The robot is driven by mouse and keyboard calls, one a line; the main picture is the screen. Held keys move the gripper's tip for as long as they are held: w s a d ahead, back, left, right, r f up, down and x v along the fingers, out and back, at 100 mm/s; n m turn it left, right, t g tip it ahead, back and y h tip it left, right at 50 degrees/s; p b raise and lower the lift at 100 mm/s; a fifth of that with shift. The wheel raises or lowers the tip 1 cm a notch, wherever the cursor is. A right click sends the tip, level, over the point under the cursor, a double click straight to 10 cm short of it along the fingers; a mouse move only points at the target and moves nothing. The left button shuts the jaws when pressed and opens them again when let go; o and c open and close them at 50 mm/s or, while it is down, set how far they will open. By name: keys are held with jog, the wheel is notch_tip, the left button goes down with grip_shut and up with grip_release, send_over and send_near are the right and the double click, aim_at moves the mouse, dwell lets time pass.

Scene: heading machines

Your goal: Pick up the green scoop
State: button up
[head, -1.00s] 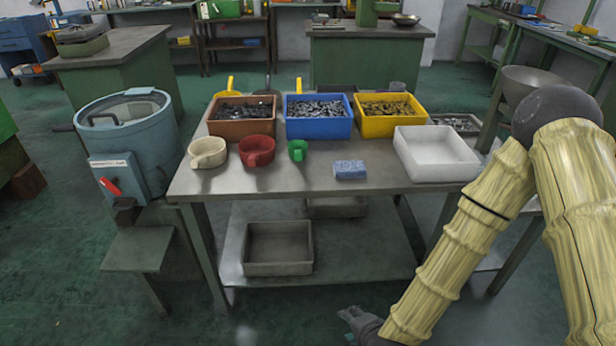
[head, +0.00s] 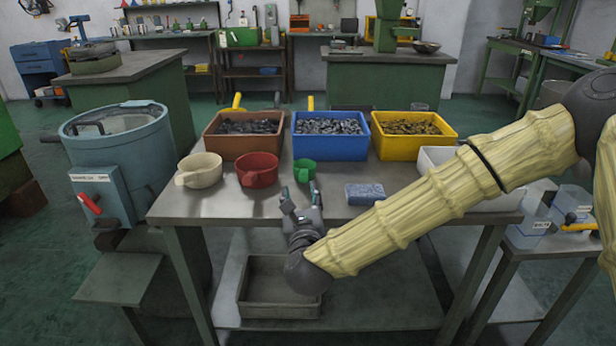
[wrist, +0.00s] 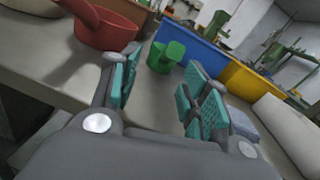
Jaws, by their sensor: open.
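The small green scoop (head: 304,170) stands on the metal table (head: 240,207), in front of the blue bin and to the right of the red scoop. It also shows in the wrist view (wrist: 166,56), ahead of my gripper and between its two fingers. My gripper (head: 301,192) is open and empty, near the front edge of the table, on the near side of the green scoop and apart from it. In the wrist view its teal finger pads (wrist: 160,95) are spread wide.
The red scoop (head: 257,168) and cream scoop (head: 199,170) stand left of the green one. Brown (head: 243,145), blue (head: 331,146) and yellow (head: 413,148) bins of parts line the back.

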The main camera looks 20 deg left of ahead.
aim_at(304, 175)
jog(key=w, duration=0.4)
jog(key=shift+a+r, duration=0.1)
jog(key=shift+a, duration=0.1)
jog(key=shift+w+a+r, duration=0.15)
jog(key=shift+w, duration=0.15)
jog(key=shift+b+x, duration=0.45)
jog(key=shift+x, duration=1.95)
jog(key=shift+d, duration=0.2)
grip_shut()
